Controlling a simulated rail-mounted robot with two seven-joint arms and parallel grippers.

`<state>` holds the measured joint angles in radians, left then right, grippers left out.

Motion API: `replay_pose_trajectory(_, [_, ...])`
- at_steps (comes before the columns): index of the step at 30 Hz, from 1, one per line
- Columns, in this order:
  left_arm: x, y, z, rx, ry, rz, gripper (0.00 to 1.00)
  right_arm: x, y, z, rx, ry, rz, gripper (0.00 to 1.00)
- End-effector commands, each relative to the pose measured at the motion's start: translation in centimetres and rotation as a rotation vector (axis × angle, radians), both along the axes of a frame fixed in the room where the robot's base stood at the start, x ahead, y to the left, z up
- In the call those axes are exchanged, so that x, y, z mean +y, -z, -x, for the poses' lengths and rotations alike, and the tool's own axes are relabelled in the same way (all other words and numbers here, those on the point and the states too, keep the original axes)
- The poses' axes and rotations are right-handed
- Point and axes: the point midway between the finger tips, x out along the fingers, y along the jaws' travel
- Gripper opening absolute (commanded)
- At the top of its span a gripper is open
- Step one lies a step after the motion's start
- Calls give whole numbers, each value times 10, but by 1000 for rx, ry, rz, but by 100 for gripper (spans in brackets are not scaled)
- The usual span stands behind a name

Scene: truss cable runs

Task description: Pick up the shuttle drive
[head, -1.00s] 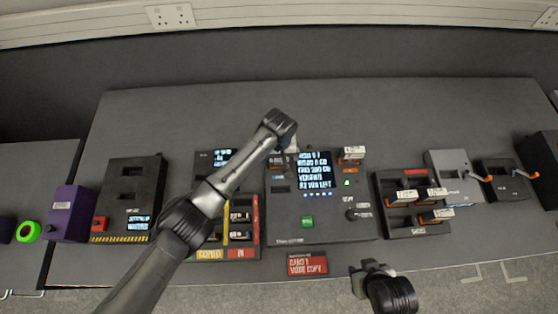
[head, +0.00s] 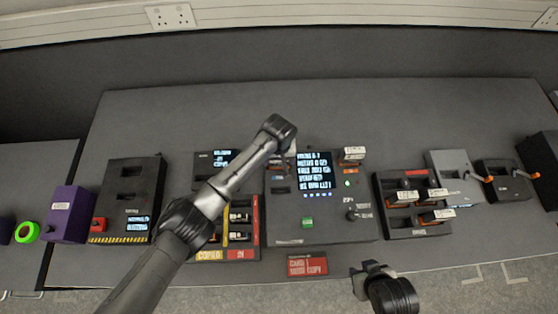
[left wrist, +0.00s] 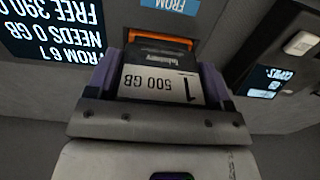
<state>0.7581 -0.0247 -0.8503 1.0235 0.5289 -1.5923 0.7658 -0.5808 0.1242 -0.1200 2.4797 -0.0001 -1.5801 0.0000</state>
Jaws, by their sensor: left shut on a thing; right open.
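My left gripper (head: 284,150) is at the slot left of the screen on the central console (head: 290,233). In the left wrist view its purple fingers (left wrist: 160,78) are shut on a drive (left wrist: 160,84), one on each side. The drive is dark with an orange part and a white label reading "1" and "500 GB". It is at the slot under a blue "FROM" label (left wrist: 170,5); how deep it sits is unclear. I cannot read the word "shuttle" on it. My right gripper (head: 370,271) is open and empty at the front edge.
Another labelled drive (head: 353,155) stands right of the screen (head: 315,172). A rack (head: 390,220) with several labelled drives is further right. A tray with red and yellow edges (head: 256,228) lies left of the console. A red sign (head: 307,265) is in front.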

Motion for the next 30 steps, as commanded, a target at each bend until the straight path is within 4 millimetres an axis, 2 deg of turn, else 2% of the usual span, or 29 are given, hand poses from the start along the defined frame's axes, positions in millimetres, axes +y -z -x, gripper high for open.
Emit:
replay_pose_trajectory(1, [0, 0, 0, 0, 0, 0, 47, 0, 0, 0, 0, 1, -1, 43])
replay_pose_trajectory(3, [0, 0, 0, 0, 0, 0, 41, 1, 0, 0, -1, 2, -3, 43])
replay_pose_trajectory(14, [0, -6, -1, -1, 0, 1, 41, 3, -2, 0, -1, 6, -8, 43])
replay_pose_trajectory(17, [-1, -14, -1, -2, 1, 2, 41, 2, -3, 0, -1, 6, -8, 43])
replay_pose_trajectory(23, [-1, -43, -1, -4, 1, 4, 41, 2, -9, 0, -1, 5, -7, 43])
replay_pose_trajectory(30, [-35, -65, 19, -1, 3, 4, 41, 0, -12, -1, -2, 1, -2, 43])
